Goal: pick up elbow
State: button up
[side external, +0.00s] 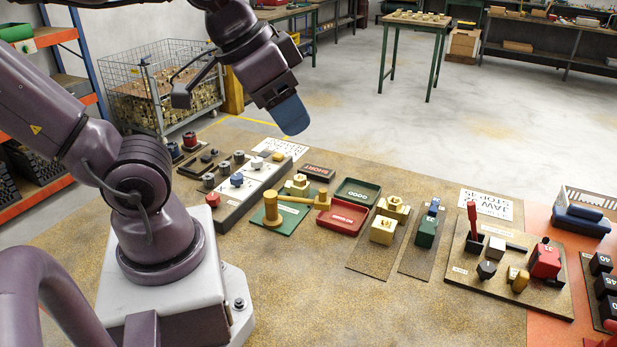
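My gripper (290,115), with blue fingers, hangs in the air above the back of the bench, well clear of the parts. From this side I cannot tell whether its fingers are apart; I see nothing held. I cannot tell for sure which brass part is the elbow. Brass pieces show in several places: a blocky one (383,231) and another behind it (394,208) on a brown mat, one on a green plate (298,186), and a small one (519,281) on the board at right.
A brass post with a bar (272,210) stands on the green plate. A red tray (342,217) and a green tray (357,192) lie beside it. A board (480,282) holds a red lever and a red block (545,261). The front middle of the bench is clear.

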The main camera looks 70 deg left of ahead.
jog(key=o, duration=0.4)
jog(key=shift+c, duration=0.2)
jog(key=m+g+y, duration=0.3)
jog(key=m+g, duration=0.6)
send_near(298, 177)
jog(key=x, duration=1.2)
jog(key=shift+a, duration=0.1)
